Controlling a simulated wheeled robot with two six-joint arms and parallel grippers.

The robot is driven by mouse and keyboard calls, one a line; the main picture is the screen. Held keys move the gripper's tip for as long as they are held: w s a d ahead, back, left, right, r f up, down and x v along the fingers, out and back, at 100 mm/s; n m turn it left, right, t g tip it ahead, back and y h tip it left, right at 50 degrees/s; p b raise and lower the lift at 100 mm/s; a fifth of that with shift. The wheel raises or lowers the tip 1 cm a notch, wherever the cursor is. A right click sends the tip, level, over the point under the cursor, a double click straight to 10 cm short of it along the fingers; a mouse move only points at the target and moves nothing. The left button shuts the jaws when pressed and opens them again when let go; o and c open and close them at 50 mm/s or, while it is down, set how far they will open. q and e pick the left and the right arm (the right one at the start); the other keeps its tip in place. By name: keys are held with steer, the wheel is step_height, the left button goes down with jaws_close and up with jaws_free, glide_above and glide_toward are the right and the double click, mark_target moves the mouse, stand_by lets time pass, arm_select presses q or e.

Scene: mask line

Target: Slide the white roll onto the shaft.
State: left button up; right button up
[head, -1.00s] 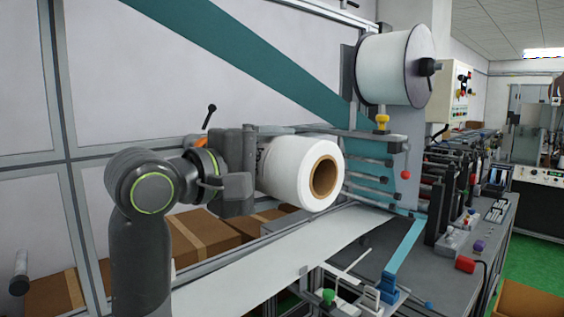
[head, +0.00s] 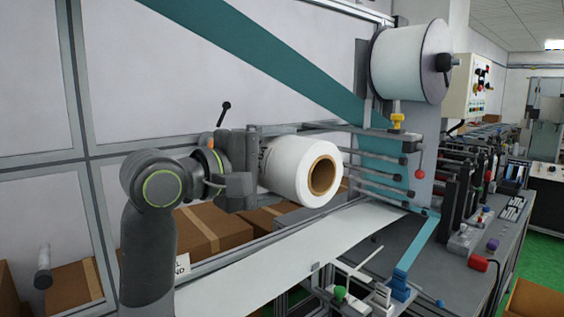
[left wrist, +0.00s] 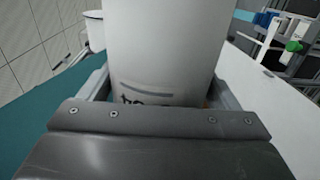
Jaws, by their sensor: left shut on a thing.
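The white roll (head: 291,170) has a brown cardboard core that faces right and toward me in the head view. My left gripper (head: 262,166) is shut on its left part, and the roll hangs above the long white web. In the left wrist view the roll (left wrist: 170,45) stands between the two grey fingers, with dark print near the gripper. A grey round stub (head: 43,268) sticks out at the lower left and may be the shaft; I cannot tell for sure. Its end is bare, and the roll is well apart from it. My right gripper is not in view.
Brown boxes (head: 215,230) lie behind the frame below the roll. A second white reel (head: 403,62) is mounted at the upper right. Grey rollers (head: 385,172) and a teal web stand right of the roll. A black-knobbed lever (head: 223,112) rises behind my gripper.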

arm_select(q)
steer(key=shift+w+a+p, duration=0.55)
steer(key=shift+w+a, duration=0.05)
steer(key=shift+w, duration=0.2)
steer(key=shift+w+a+p, duration=0.55)
steer(key=shift+w+a, duration=0.05)
steer(key=shift+w, duration=0.2)
steer(key=shift+w+a+r+p, duration=0.1)
steer(key=shift+w+a+p, duration=0.8)
steer(key=shift+w, duration=0.25)
steer(key=shift+w+a+p, duration=0.5)
steer(key=shift+w+a, duration=0.05)
steer(key=shift+w, duration=0.3)
steer(key=shift+w+a+p, duration=0.6)
steer(key=shift+w+a, duration=0.15)
steer(key=shift+w, duration=0.3)
steer(key=shift+w+a+p, duration=0.55)
steer(key=shift+w+a, duration=0.2)
steer(key=shift+w, duration=0.25)
steer(key=shift+w+a, duration=0.15)
steer(key=shift+w, duration=0.1)
steer(key=shift+w+a+p, duration=0.1)
steer(key=shift+p, duration=0.2)
steer(key=shift+f, duration=0.6)
